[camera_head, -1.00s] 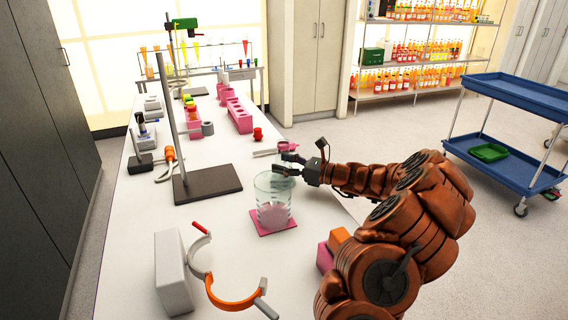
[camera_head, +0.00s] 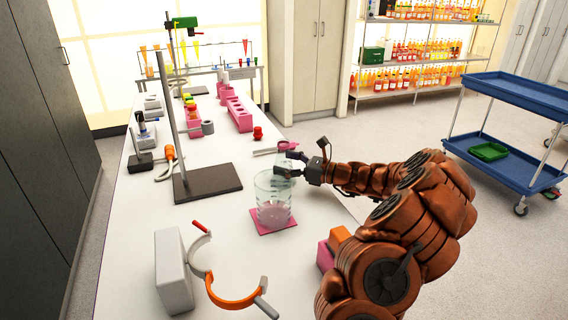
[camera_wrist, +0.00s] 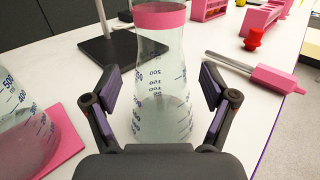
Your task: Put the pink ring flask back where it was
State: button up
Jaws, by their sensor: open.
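The pink ring flask (camera_wrist: 160,95) is clear glass with graduation marks and a pink band at its neck. It fills the middle of the wrist view, between the fingers of my gripper (camera_wrist: 160,90). The fingers are open, one on each side, with gaps to the glass. Its base is hidden behind the palm, so I cannot tell what it rests on. In the head view, my gripper (camera_head: 286,166) is just behind a glass beaker (camera_head: 273,187), and the flask is hard to make out. The beaker stands on a pink mat (camera_head: 290,223).
A stand with a dark base (camera_head: 208,183) is left of the beaker. A rod with a pink handle (camera_wrist: 275,78) lies to the flask's right, near a red knob (camera_head: 257,133). Pink racks (camera_head: 239,115) stand farther back. An orange ring clamp (camera_head: 232,301) and grey block (camera_head: 173,270) are in front.

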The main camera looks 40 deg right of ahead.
jog(key=b+v, duration=0.1)
jog(key=v, duration=1)
jog(key=shift+s+d, duration=0.2)
jog(key=shift+s, duration=0.1)
